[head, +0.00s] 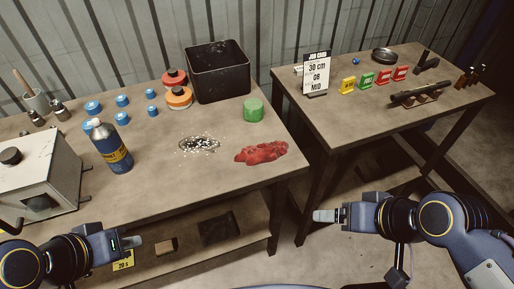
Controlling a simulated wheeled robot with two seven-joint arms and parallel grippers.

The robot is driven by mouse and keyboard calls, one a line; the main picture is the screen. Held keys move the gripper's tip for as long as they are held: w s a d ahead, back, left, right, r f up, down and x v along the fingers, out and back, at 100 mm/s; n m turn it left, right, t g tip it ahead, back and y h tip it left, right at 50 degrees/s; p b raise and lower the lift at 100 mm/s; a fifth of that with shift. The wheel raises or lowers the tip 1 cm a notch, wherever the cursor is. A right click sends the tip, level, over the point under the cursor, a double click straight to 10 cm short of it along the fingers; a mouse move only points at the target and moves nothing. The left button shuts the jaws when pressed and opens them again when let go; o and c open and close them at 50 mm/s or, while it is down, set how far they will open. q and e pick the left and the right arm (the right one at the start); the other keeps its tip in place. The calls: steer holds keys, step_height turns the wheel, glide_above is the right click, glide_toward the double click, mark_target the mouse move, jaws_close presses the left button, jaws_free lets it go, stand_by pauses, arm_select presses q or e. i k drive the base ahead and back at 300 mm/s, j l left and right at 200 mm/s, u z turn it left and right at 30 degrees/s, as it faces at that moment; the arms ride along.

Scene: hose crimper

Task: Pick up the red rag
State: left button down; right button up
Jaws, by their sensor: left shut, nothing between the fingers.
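The red rag (262,152) lies crumpled and flat near the right front corner of the left table. My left gripper (134,243) is low in the picture, in front of the left table's front edge, shut and empty, well to the left of the rag. My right gripper (326,215) is in front of the gap between the two tables, to the right of and nearer than the rag. Neither gripper touches the rag.
A dark patch with white specks (199,144) lies left of the rag, and a green cylinder (253,110) stands behind it. The right table (355,125) holds a job card (316,75).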

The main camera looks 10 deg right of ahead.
mark_target(252, 155)
steer(key=j+z, duration=0.3)
steer(key=j, duration=1.3)
